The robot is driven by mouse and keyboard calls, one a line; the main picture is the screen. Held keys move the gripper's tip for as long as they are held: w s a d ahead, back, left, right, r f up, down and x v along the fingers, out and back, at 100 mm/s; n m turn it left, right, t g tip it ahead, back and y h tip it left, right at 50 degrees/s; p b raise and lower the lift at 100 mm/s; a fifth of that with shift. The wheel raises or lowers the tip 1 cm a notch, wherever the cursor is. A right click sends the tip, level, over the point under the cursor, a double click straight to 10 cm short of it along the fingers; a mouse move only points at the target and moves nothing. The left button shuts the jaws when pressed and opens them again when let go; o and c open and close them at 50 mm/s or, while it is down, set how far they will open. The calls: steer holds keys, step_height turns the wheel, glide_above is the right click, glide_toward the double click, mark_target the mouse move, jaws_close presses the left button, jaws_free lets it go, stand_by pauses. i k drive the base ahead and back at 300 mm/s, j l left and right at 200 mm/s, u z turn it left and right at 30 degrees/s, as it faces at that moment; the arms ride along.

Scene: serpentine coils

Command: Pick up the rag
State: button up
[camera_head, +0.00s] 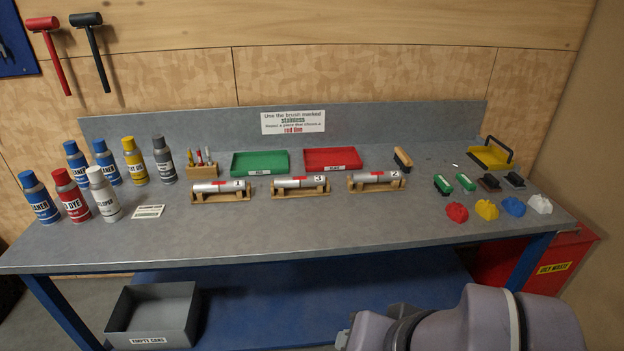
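Several crumpled rags lie in a row on the right front of the grey workbench (330,228): a red rag (457,212), a yellow rag (487,209), a blue rag (513,206) and a white rag (539,204). They lie apart from one another. Part of my arm shows at the bottom right, in front of the bench and below the rags. The fingers of my gripper cannot be seen.
Three metal cylinders (299,184) on wooden stands are mid-bench, before a green tray (260,162) and a red tray (332,159). Brushes (444,185) lie behind the rags. Bottles (104,193) stand left. A red waste bin (562,264) is right. The front strip is clear.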

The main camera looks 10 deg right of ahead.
mark_target(515, 208)
steer(key=z, duration=1.4)
